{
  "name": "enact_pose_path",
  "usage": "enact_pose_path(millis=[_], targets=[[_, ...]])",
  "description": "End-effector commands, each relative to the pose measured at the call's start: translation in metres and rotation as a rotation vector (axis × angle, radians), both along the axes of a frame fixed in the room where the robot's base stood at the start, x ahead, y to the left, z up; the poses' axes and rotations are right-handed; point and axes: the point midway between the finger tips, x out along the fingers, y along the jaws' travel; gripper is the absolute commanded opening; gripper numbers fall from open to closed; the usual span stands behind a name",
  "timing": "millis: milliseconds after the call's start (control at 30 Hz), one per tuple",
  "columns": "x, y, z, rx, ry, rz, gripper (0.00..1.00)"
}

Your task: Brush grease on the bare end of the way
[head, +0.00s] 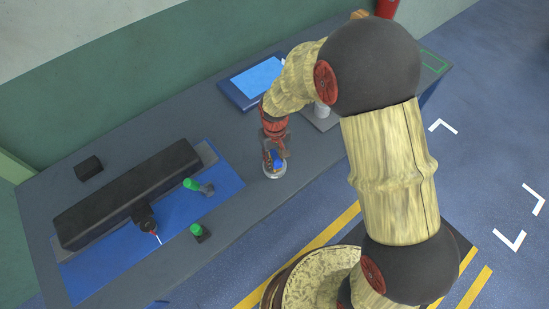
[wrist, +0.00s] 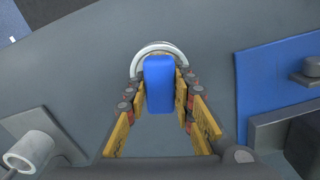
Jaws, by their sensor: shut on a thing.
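My gripper (head: 274,152) points down over the grey bench, and its fingers are shut on a blue block-like handle (wrist: 159,84), seemingly the brush. Below the handle is a round tin with a pale rim (head: 274,176); the rim also shows in the wrist view (wrist: 158,46). The brush's lower end is hidden, so I cannot tell whether it touches the tin's inside. The way, a long rail under a black cover (head: 125,193), lies on a blue mat (head: 218,178) to the left. A short grey end (head: 207,154) shows at its right.
Green-topped pieces (head: 192,184) (head: 197,230) and a dark device with a red-white tip (head: 146,218) stand before the way. A black block (head: 89,168) lies behind it. A blue-topped box (head: 252,82) and a pale cylinder (wrist: 32,150) on a plate stand near my arm.

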Motion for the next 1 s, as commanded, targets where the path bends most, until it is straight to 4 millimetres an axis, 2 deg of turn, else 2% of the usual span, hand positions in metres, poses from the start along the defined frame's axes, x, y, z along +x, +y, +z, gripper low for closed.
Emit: enact_pose_path(millis=[100, 800, 1000], targets=[[0.001, 0.000, 0.012, 0.001, -0.004, 0.000, 0.04], [0.002, 0.001, 0.064, 0.002, -0.006, 0.000, 0.04], [0.002, 0.001, 0.067, 0.002, -0.005, 0.000, 0.04]])
